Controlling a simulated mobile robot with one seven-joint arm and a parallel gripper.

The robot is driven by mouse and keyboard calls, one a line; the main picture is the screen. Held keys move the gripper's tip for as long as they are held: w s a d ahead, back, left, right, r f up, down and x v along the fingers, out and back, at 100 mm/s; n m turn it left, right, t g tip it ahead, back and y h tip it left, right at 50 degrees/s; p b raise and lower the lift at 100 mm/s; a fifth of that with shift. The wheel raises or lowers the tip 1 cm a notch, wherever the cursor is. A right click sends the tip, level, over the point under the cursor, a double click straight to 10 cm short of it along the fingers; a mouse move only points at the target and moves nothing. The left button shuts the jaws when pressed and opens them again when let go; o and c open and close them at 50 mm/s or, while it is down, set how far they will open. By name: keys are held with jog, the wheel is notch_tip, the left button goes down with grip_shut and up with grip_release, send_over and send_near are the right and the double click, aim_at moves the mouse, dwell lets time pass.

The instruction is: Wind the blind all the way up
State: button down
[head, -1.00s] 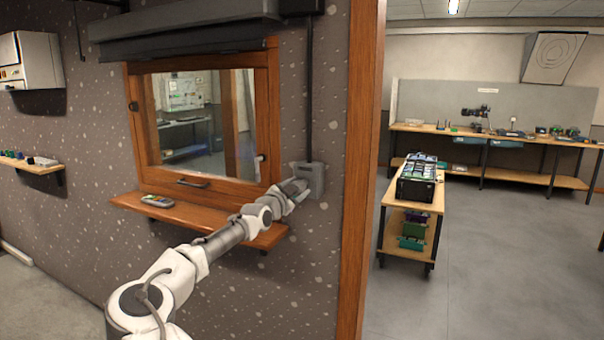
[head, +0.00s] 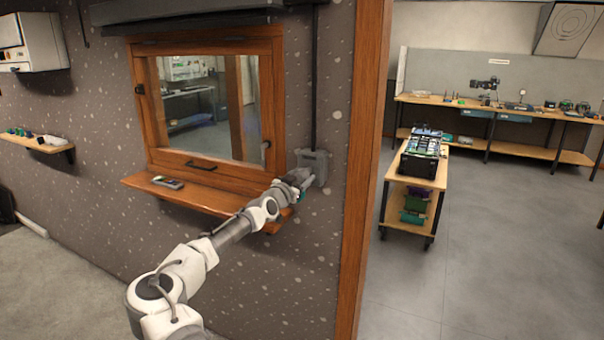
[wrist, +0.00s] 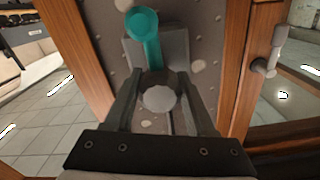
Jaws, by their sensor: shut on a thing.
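The grey winder box (head: 315,163) is on the wall right of the window, at the foot of a dark vertical tube (head: 314,85). Its teal crank (wrist: 151,48) ends in a round grey knob (wrist: 158,97). My gripper (head: 298,180) is at the winder. In the wrist view, its two fingers (wrist: 157,85) are shut on the crank knob from both sides. The blind (head: 195,21) is a dark band under its housing at the top of the window, cut off by the picture's edge. The window glass (head: 205,105) is uncovered.
A wooden sill (head: 195,203) below the window holds a small device (head: 168,182). The window handle (wrist: 268,62) stands out near my gripper. A wooden door post (head: 362,170) is close on the right. Beyond it stand a trolley (head: 410,182) and open floor.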

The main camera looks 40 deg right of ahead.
dwell(0.4)
jog(key=shift+c, duration=1.2)
grip_release()
jog(key=shift+a, duration=0.1)
jog(key=shift+a, duration=0.25)
jog(key=b+v, duration=0.2)
jog(key=v, duration=1.4)
jog(key=shift+s+a, duration=0.25)
jog(key=shift+a, duration=0.1)
